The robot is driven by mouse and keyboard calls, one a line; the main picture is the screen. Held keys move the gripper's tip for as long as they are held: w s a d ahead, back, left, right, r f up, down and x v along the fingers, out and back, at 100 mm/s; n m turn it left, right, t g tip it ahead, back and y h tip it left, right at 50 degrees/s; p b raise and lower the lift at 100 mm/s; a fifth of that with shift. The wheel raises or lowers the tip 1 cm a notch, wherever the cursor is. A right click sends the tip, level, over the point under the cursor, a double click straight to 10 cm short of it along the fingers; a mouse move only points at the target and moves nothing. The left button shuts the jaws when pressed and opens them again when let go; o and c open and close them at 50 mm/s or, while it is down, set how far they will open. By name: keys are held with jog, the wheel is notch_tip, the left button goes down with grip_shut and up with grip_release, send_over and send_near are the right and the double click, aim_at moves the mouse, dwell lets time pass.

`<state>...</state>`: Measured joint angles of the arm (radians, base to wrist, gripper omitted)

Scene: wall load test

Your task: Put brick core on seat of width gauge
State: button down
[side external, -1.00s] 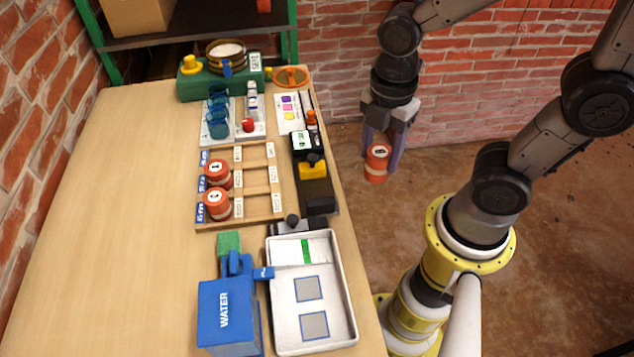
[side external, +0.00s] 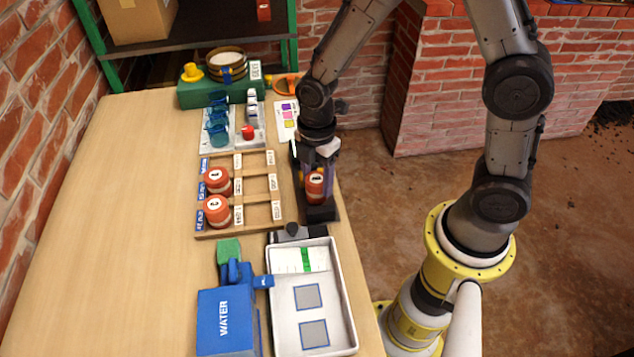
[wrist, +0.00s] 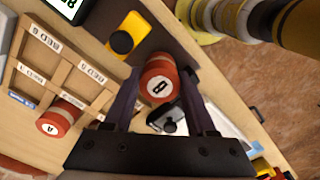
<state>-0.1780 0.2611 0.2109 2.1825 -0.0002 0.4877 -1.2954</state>
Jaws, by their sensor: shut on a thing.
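My gripper (side external: 318,178) is shut on an orange-red brick core (side external: 314,186) with a white lettered face, which also shows between the fingers in the wrist view (wrist: 158,78). The core is over the near end of a long black device, seemingly the width gauge (side external: 322,213). In the wrist view the gauge's dark bed (wrist: 160,30) lies behind the core, beside a yellow block with a black knob (wrist: 127,36). I cannot tell whether the core touches the bed. My arm hides most of the gauge in the side view.
Two similar cores (side external: 217,180) (side external: 216,210) stand in a wooden rack (side external: 247,228) left of the gauge. A white tray (side external: 347,300) with two grey squares and a blue WATER box (side external: 225,320) are nearer. The table's left side is clear.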

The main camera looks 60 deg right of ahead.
jog(key=shift+f, duration=0.75)
jog(key=shift+f, duration=0.15)
jog(key=c, duration=0.5)
grip_release()
